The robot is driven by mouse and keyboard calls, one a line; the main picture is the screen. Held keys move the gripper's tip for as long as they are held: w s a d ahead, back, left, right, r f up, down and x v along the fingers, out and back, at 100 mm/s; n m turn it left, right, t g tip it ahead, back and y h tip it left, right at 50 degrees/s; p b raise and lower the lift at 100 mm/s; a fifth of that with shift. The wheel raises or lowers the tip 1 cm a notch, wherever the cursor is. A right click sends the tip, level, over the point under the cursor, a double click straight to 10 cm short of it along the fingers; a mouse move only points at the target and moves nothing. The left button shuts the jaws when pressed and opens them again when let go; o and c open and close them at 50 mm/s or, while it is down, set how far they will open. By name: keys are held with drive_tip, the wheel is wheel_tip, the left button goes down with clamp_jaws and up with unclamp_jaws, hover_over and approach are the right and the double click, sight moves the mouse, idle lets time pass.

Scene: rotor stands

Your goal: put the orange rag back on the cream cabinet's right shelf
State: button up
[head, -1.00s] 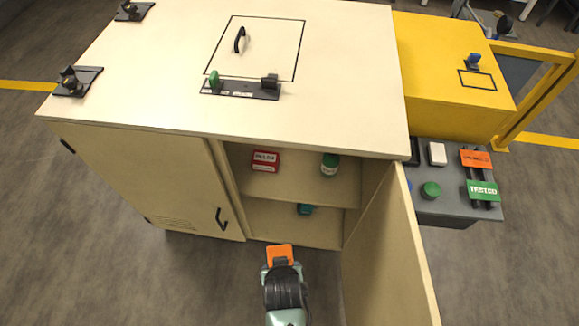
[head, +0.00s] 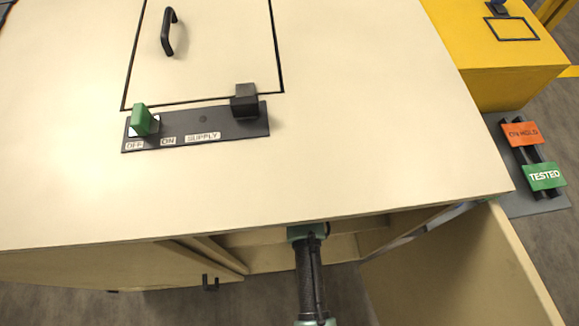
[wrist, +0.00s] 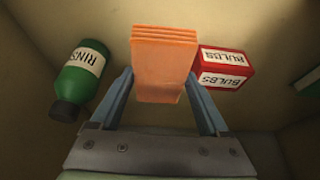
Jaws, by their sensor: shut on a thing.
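The cream cabinet (head: 360,130) fills most of the head view, with its right door (head: 465,270) open. My gripper (wrist: 167,88) is shut on the folded orange rag (wrist: 165,60), which sits between the two blue-grey fingers in the wrist view. In the head view my arm reaches into the cabinet's right opening under the top, hiding the fingers and the rag. In the wrist view the rag is inside the shelf space (wrist: 110,25), between a green rinse bottle and a red bulbs box. I cannot tell whether the rag touches the shelf.
The green rinse bottle (wrist: 82,75) is left of the rag with a gap. The red bulbs box (wrist: 225,70) is close on its right. The open door stands right of my arm. A supply switch panel (head: 200,130) lies on the cabinet top.

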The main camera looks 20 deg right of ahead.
wheel_tip(320, 180, down, 8)
drive_tip(key=shift+f+b, duration=0.1)
drive_tip(key=shift+b, duration=0.95)
drive_tip(key=shift+s, duration=0.1)
drive_tip(key=o, duration=1.2)
drive_tip(key=shift+f, duration=0.1)
drive_tip(key=shift+c, duration=0.2)
drive_tip(key=p+v, duration=0.4)
drive_tip(key=v, duration=0.8)
